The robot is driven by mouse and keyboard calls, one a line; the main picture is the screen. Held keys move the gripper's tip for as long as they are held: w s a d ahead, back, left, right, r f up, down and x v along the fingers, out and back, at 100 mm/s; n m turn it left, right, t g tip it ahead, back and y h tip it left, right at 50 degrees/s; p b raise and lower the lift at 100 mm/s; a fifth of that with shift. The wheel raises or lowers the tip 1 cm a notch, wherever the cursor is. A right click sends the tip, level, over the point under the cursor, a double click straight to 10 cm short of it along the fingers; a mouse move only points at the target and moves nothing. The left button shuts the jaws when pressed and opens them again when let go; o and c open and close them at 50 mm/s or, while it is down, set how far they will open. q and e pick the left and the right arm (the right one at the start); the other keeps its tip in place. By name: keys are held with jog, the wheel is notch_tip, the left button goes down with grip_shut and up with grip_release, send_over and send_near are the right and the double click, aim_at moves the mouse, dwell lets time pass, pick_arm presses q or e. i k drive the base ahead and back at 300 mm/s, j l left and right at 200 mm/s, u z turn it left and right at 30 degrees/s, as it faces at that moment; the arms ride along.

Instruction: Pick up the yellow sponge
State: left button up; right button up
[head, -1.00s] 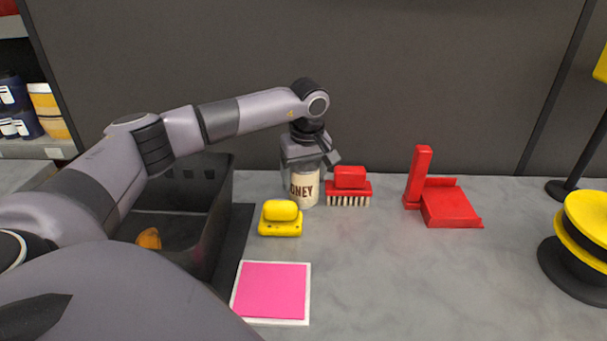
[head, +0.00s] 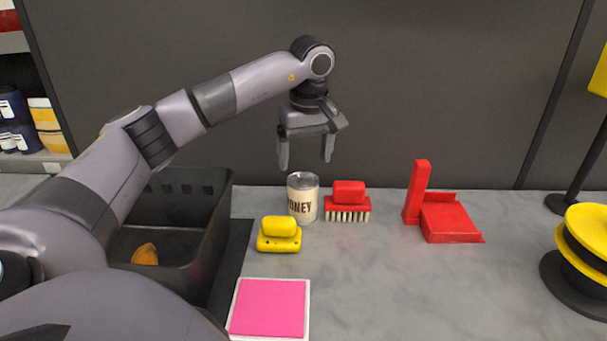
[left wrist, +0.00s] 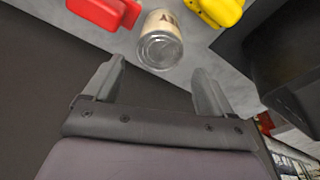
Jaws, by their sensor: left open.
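The yellow sponge (head: 279,234) sits on the grey counter, in front and to the left of a honey can. It also shows at the top right of the left wrist view (left wrist: 222,10). My left gripper (head: 306,165) is open and empty, raised above and behind the honey can (head: 303,198). In the left wrist view its two fingers (left wrist: 158,85) are spread wide, with the can (left wrist: 160,40) beyond them. My right gripper is not in view.
A red brush (head: 348,201) stands right of the can, and a red dustpan (head: 450,222) lies farther right. A black crate (head: 219,225) stands at left with an orange item (head: 145,255) inside. A pink pad (head: 269,308) lies in front. Yellow-black discs (head: 585,240) stand far right.

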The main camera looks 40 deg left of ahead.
aim_at(276, 234)
jog(key=k+l, duration=0.8)
jog(key=l, duration=0.15)
